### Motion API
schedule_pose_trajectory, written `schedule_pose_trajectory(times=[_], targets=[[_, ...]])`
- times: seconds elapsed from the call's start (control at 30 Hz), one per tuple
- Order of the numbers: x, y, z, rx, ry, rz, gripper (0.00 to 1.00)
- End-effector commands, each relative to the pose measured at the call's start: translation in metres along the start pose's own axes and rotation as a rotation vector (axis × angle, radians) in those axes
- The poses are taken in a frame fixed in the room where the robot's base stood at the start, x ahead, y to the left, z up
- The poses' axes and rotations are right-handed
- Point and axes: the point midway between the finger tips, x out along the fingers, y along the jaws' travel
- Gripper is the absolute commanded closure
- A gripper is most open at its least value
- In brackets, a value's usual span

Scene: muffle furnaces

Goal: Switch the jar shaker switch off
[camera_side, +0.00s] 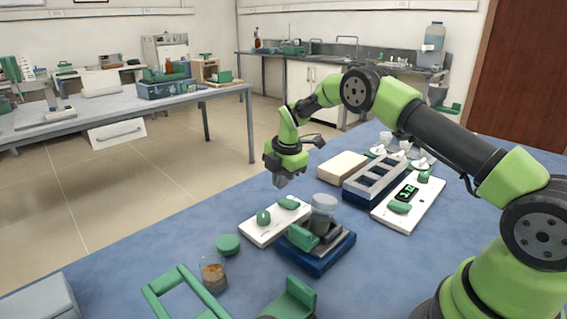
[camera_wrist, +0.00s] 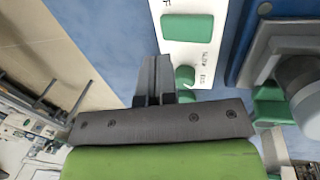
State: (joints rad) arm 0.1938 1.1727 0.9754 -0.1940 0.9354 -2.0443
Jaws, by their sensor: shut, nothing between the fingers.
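The jar shaker (camera_side: 318,258) stands on the blue table, a dark blue base with a grey-lidded jar (camera_side: 323,212) on it. Its white control panel (camera_side: 262,234) lies beside it and carries a green switch (camera_side: 289,203) and a round green knob (camera_side: 263,217). In the wrist view the switch (camera_wrist: 187,38) is a wide green rocker, and the knob (camera_wrist: 185,76) is partly hidden behind my gripper. My gripper (camera_side: 281,181) is shut and empty above the panel's far end, apart from it. In the wrist view my gripper (camera_wrist: 153,62) points down left of the panel. Which way the rocker is tilted I cannot tell.
Behind are a beige block (camera_side: 342,166), a grey rack (camera_side: 376,180) and another white panel (camera_side: 425,207). In front are a green lid (camera_side: 228,244), a glass with brown contents (camera_side: 213,274) and a green frame (camera_side: 170,284). The table left of the panel is clear.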

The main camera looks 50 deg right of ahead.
Motion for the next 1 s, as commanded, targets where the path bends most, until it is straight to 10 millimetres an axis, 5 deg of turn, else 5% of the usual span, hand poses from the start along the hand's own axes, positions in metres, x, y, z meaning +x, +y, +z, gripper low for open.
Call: schedule_pose_trajectory(times=[0.3,0.8,1.0], targets=[[-0.052,0.003,0.001,0.006,0.0,0.009,1.0],[-0.064,0.004,-0.001,0.02,0.0,0.014,1.0],[-0.12,-0.001,-0.017,0.229,0.02,0.068,1.0]])
